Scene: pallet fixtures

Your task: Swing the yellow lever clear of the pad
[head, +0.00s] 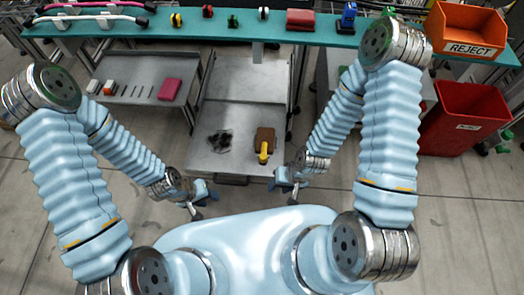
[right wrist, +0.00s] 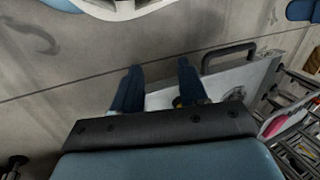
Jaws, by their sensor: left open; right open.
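The yellow lever (head: 263,153) is at the front end of a brown block (head: 265,137) on the grey metal cart top (head: 240,95); whether that block is the pad I cannot tell. My right gripper (head: 283,193) is open and empty, just in front of the cart's front edge, nearer to me and to the right of the lever. In the right wrist view its two dark blue fingers (right wrist: 160,82) are apart, over the floor and the cart's edge; the lever is not clear there. My left gripper (head: 203,202) is open, left of and nearer than the cart's front edge.
A dark fixture (head: 220,140) stands left of the brown block. A teal shelf (head: 225,27) with coloured parts runs across the back. A grey side table (head: 140,90) is at left. A red bin (head: 465,120) and an orange reject bin (head: 465,28) are at right. The cart handle (right wrist: 228,56) sticks out.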

